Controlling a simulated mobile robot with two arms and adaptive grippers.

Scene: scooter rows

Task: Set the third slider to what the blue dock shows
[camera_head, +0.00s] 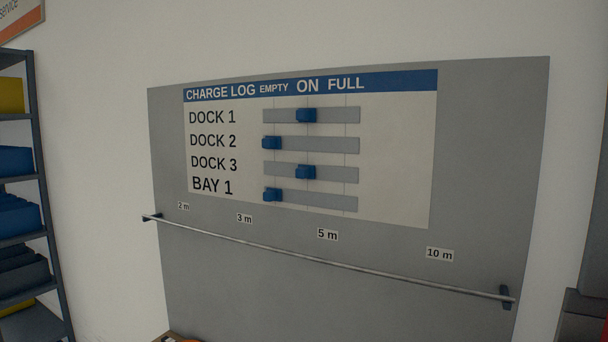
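A charge log board (400,150) hangs on a grey panel, headed EMPTY, ON and FULL, with rows DOCK 1, DOCK 2, DOCK 3 and BAY 1. The third slider (306,172), in the DOCK 3 row, is a blue knob at the middle line, under ON. The DOCK 1 slider (306,115) is also at the middle. The DOCK 2 slider (272,142) and the BAY 1 slider (272,194) are at the left end, under EMPTY. No blue dock is visible in this view. Neither of my grippers is in view.
A metal rail (330,260) crosses the grey panel (490,160) below the board, under labels from 2 m to 10 m. A shelf (38,190) with yellow, blue and dark bins stands at the left. A dark object (582,318) stands at the lower right.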

